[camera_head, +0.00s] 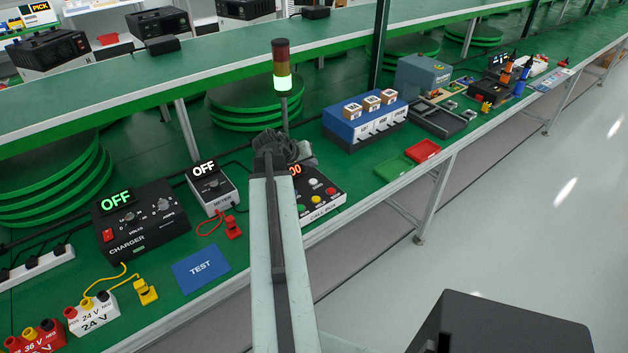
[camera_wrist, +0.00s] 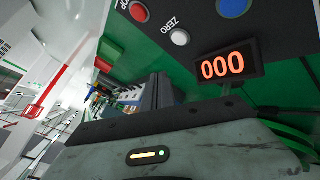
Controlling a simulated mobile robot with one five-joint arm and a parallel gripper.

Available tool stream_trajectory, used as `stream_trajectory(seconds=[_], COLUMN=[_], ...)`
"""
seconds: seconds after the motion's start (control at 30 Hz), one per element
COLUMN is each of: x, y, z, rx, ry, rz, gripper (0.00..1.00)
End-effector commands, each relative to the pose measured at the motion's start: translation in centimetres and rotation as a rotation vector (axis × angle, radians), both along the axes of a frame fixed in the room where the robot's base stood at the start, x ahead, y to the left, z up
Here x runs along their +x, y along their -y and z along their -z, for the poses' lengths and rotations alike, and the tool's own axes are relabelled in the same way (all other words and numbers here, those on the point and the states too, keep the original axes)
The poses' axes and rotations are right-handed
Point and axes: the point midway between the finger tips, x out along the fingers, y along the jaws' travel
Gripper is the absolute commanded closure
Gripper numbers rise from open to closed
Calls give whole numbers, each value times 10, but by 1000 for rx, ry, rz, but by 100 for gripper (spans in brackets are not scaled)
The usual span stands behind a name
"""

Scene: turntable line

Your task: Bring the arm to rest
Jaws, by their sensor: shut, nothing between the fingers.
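My gripper (camera_head: 272,146) is at the far end of my pale arm, which stretches over the green bench from the bottom of the head view. Its dark fingers are together with nothing between them, and the wrist view also shows the fingers (camera_wrist: 157,93). The gripper stands just left of the call box (camera_head: 322,192), partly covering it. I cannot tell whether they touch. In the wrist view a panel with an orange 000 display (camera_wrist: 222,67), a red button and a white ZERO button is close by.
Left on the bench are a charger (camera_head: 142,222) and a smaller unit (camera_head: 212,188), both showing OFF, and a blue TEST card (camera_head: 201,268). A signal tower (camera_head: 282,70) lit green stands behind my gripper. A blue box (camera_head: 364,124) and red tray (camera_head: 423,151) are right. The aisle is clear.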

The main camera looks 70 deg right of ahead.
Motion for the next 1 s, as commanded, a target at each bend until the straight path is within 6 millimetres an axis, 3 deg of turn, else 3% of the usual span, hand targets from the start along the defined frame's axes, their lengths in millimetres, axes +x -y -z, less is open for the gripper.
stream_trajectory(seconds=[0.43, 0.57, 0.67, 0.8, 0.9, 1.0], x=[4, 48, 111, 196, 244, 280], y=[-2, -30, -79, -171, -245, -320], z=[0, 6, 15, 28, 36, 42], rx=[3, 47, 121, 247, 340, 430], ry=[1, 13, 27, 32, 25, 8], rz=[-5, -70, -169, -334, -453, -570], gripper=[100, 100, 100, 100, 100, 100])
